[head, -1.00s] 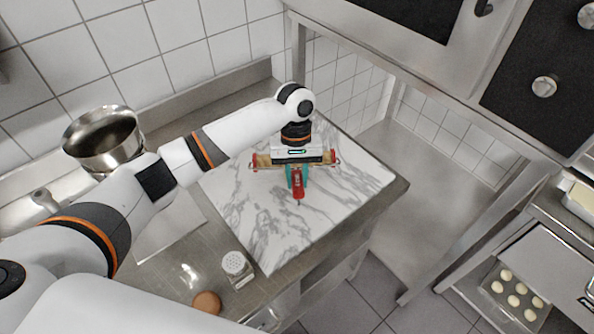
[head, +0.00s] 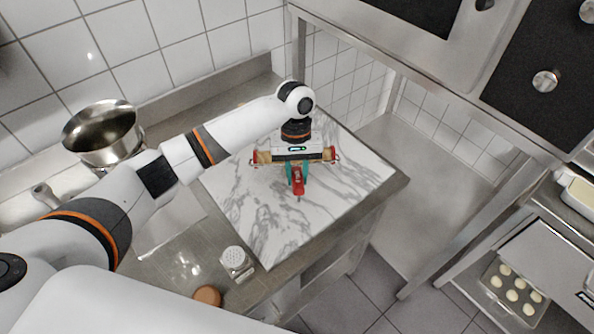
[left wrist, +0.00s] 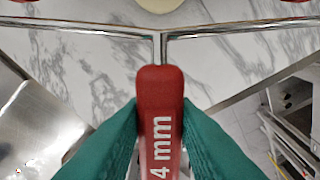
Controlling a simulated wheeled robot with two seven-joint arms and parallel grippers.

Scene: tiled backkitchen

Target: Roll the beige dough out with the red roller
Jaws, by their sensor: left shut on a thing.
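The red roller (head: 298,184) lies over the marble board, its red handle pointing toward the front edge. My left gripper (head: 297,174) comes down from above and is shut on this handle. In the left wrist view, the teal fingers clasp the red handle (left wrist: 161,110), marked "4 mm", from both sides. A metal fork runs from the handle to the roller's red ends at the top corners. A small rounded part of the beige dough (left wrist: 160,4) shows at the top edge between them. The rest of the dough is hidden under my gripper and the roller. My right gripper is out of view.
The marble board (head: 250,225) lies on a steel counter and is otherwise bare. A steel pot (head: 103,135) stands at the left. A shaker (head: 236,262) and a round brown thing (head: 207,296) sit near the front edge. A steel frame rises at the right.

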